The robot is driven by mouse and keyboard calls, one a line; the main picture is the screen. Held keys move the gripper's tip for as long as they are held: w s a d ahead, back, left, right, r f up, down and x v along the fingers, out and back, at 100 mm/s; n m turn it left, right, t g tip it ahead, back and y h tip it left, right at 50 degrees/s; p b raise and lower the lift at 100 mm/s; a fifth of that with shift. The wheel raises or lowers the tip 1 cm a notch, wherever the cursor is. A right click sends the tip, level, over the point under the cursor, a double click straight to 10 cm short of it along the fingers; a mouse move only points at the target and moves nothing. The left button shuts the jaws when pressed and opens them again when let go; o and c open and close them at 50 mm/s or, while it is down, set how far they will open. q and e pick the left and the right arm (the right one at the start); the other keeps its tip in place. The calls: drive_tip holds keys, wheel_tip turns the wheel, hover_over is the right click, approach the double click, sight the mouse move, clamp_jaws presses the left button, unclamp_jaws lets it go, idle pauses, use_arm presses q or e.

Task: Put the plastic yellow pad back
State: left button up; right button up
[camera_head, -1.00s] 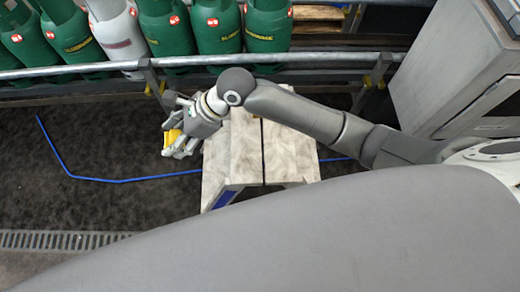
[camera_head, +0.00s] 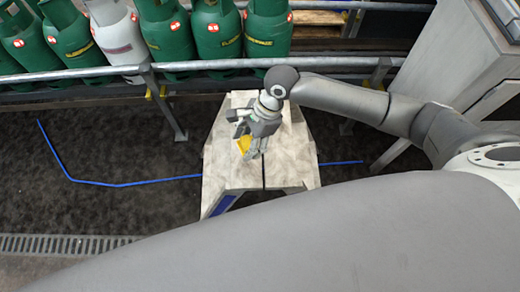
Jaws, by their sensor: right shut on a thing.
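The yellow pad (camera_head: 243,144) shows as a small yellow patch between the fingers of my right gripper (camera_head: 249,146). My right gripper is shut on it. Much of the pad is hidden by the fingers. The gripper points down over the pale step stool (camera_head: 222,172), near its middle. I cannot tell how far above the stool top the pad is. My left gripper is not in view.
Several green gas cylinders (camera_head: 217,35) and a white one (camera_head: 118,38) stand behind a grey metal railing (camera_head: 215,65). A grey cabinet (camera_head: 450,70) stands at the right. A blue line (camera_head: 120,184) runs along the dark floor. The left floor is clear.

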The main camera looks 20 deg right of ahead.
drive_tip(key=shift+s+d+f, duration=0.1)
drive_tip(key=shift+d+f, duration=0.8)
drive_tip(key=shift+f, duration=0.3)
drive_tip(key=shift+s+d+f, duration=0.15)
drive_tip(key=shift+d+f, duration=0.7)
drive_tip(key=shift+f, duration=0.15)
wheel_tip(320, 180, down, 3)
drive_tip(key=shift+a+r, duration=0.15)
drive_tip(key=o, duration=0.9)
drive_tip(key=shift+r, duration=0.1)
drive_tip(key=v, duration=1.2)
